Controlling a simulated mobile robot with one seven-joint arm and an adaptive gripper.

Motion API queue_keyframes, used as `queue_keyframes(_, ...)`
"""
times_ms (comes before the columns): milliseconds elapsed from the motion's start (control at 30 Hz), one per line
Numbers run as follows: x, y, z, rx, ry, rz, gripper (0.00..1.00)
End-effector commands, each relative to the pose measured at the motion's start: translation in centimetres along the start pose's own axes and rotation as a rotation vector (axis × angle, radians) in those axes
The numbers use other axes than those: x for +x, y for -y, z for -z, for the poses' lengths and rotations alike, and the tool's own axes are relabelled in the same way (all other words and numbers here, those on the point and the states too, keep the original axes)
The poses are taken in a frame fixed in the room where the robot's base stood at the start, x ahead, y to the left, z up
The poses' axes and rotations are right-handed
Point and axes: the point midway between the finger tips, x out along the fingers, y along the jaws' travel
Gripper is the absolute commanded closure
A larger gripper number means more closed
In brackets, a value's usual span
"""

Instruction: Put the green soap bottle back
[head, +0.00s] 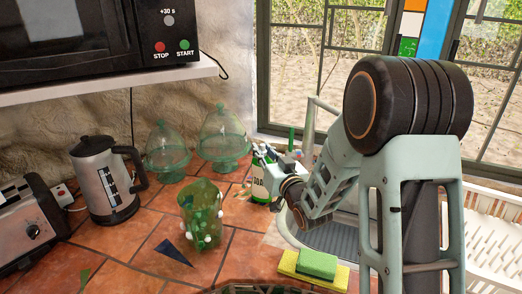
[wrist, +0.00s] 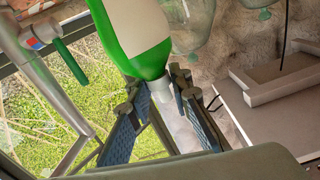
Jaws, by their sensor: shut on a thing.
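The green soap bottle (head: 258,189) has a white label and stands roughly upright at the back of the tiled counter, left of the sink. My gripper (head: 272,168) is at the top of it, coming from the right and partly covering it. In the wrist view the green bottle (wrist: 142,50) appears upside down. The fingers of my gripper (wrist: 158,90) are closed on either side of its white neck. Whether its base touches the counter cannot be told.
Two glass domes (head: 166,152) (head: 224,135) stand left of the bottle. A green glass vase (head: 201,215) is in front. A kettle (head: 104,180) and toaster (head: 28,222) are at left. Sponges (head: 316,265) lie by the sink (head: 330,238); a tap (wrist: 68,58) is close by.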

Motion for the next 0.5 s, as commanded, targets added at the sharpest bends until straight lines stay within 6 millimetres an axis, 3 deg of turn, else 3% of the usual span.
queue_keyframes(300, 0.08, 0.00, -0.02, -0.001, -0.007, 0.001, 1.00)
queue_keyframes(333, 0.02, -0.01, -0.16, 0.000, 0.000, 0.000, 0.78)
queue_keyframes(500, 0.02, -0.01, -0.13, 0.000, 0.000, 0.000, 0.64)
